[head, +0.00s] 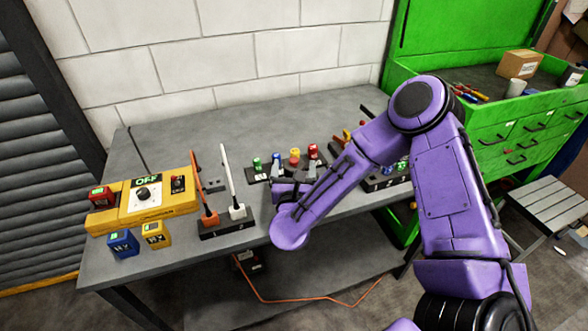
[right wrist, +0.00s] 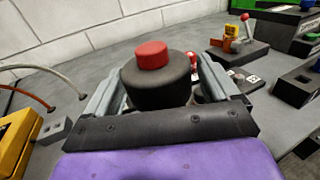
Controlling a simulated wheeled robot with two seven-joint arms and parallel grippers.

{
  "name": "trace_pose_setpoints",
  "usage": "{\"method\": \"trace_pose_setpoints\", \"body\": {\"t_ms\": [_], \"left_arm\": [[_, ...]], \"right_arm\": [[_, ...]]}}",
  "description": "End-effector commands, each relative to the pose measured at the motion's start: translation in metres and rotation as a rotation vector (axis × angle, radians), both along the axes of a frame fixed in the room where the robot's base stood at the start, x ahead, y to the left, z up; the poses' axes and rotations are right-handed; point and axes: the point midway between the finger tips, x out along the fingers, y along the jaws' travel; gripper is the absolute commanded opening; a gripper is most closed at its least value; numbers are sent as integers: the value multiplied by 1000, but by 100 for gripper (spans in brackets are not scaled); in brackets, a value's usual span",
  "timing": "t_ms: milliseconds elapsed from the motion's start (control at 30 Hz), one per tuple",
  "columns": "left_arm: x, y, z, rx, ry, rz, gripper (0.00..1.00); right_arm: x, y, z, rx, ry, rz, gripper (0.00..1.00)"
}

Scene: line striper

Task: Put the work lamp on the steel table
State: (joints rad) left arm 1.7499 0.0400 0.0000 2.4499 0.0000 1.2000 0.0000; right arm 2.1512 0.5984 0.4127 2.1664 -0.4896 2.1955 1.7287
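The steel table (head: 150,255) is a grey bench against the white block wall. I cannot make out the work lamp for certain; a small dark thing with some red (head: 248,262) sits under the table beside an orange cord. My right gripper (head: 294,170) is above the table at the row of coloured knobs, its fingers apart. In the right wrist view a black cylinder with a red cap (right wrist: 153,57) stands between the fingers; whether they touch it is unclear. My left gripper is out of view.
A yellow control box (head: 160,207), blue block (head: 123,243) and yellow block (head: 156,234) stand at the table's left. A base with two upright rods (head: 228,228) is beside them. A green tool cabinet (head: 520,125) and slatted stool (head: 548,203) are at the right.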

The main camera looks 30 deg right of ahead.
Motion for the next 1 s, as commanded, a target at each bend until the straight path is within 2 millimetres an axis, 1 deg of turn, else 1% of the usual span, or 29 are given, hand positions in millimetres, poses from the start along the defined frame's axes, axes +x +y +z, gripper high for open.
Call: {"method": "trace_pose_setpoints", "body": {"t_ms": [67,167,200,267,500,600,700,800,1000], "left_arm": [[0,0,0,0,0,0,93],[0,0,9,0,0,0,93],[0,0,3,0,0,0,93],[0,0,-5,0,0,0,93],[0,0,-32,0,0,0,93],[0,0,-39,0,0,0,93],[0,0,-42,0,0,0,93],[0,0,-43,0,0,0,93],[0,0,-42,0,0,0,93]], "right_arm": [[0,0,0,0,0,0,88],[0,0,8,0,0,0,88],[-3,3,4,0,0,2,88],[-13,11,1,-1,-1,5,88],[-65,48,0,-3,-2,7,88],[-82,60,2,-1,-2,5,88],[-92,67,3,-1,-1,3,88],[-97,69,5,-1,-1,0,88],[-98,70,6,0,0,-1,88]]}}
